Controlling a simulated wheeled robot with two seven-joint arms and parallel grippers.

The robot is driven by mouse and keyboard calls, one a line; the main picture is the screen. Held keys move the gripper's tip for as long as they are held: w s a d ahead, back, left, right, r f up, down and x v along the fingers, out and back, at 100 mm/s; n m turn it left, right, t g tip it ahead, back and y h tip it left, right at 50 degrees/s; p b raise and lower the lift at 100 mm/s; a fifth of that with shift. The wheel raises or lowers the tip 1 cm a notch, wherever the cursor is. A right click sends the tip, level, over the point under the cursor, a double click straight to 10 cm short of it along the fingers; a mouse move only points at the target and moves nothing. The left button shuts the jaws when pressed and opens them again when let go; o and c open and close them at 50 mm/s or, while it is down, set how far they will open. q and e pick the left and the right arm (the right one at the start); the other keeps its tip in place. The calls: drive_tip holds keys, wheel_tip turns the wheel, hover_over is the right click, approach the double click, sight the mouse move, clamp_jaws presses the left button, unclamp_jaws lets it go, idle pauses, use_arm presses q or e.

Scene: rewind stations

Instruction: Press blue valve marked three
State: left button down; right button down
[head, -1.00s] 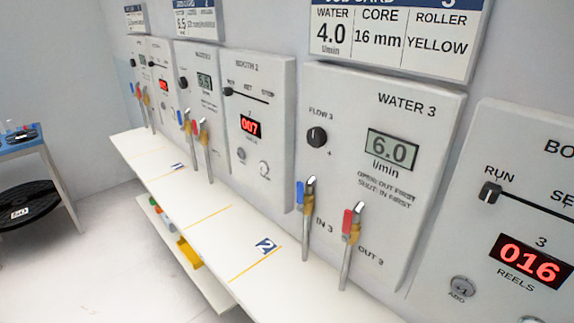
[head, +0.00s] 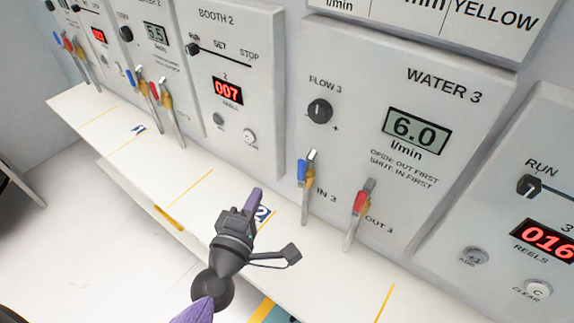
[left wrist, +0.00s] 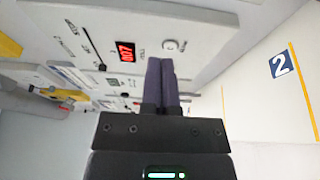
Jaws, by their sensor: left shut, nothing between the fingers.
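The blue-handled valve (head: 302,172), labelled IN 3, stands on its pipe at the lower left of the WATER 3 panel (head: 360,70) in the head view. Its blue handle points upward. My left gripper (head: 256,198) is below and to the left of this valve, apart from it, over the shelf near the number 2 mark. In the left wrist view its two purple fingers (left wrist: 161,80) lie together with nothing between them. The valve does not show clearly in the left wrist view. My right gripper is in neither view.
The red-handled OUT 3 valve (head: 360,201) stands just right of the blue one. The WATER 3 display (head: 415,131) reads 6.0. The BOOTH 2 panel (head: 225,60) is to the left. The white shelf (head: 330,265) runs beneath the panels and is mostly clear.

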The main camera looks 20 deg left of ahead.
sight(301, 175)
use_arm(q)
drive_tip(key=w+d, duration=0.4)
drive_tip(key=w, duration=0.4)
drive_tip(key=shift+w, duration=0.35)
drive_tip(key=shift+s+m, duration=0.1)
drive_tip(key=shift+m, duration=0.3)
